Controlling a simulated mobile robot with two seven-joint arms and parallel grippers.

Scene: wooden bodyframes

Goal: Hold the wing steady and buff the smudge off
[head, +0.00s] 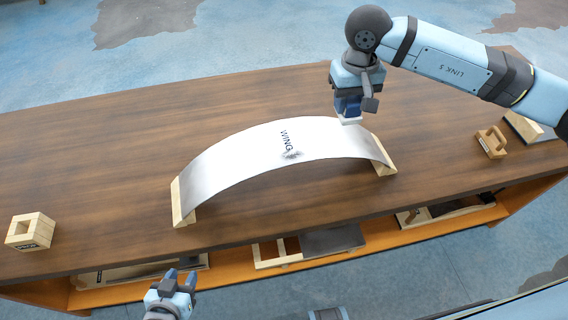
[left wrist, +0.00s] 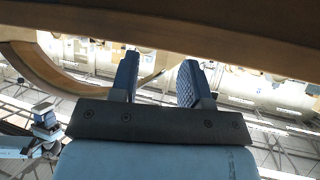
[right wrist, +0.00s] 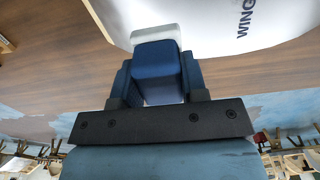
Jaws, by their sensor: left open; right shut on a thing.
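The wing (head: 235,150) is a pale, arched metal sheet marked "WING", standing on wooden end supports (head: 182,208) and (head: 383,157) on the table. A dark smudge (head: 291,155) lies beside the lettering, near its front edge. My right gripper (head: 347,103) is shut on a blue block (right wrist: 158,68) with a white pad (head: 350,121) under it. The pad is at the wing's far right edge; I cannot tell whether it touches. The wing also shows in the right wrist view (right wrist: 215,22). My left gripper (head: 176,281) is open and empty in front of the table, away from the wing.
The brown table (head: 90,170) is mostly bare around the wing. A labelled wooden block (head: 31,231) stands at its left end. A wooden piece (head: 491,143) and a larger one (head: 530,127) sit at the right. Frames and a dark panel (head: 331,240) lie on the shelf below.

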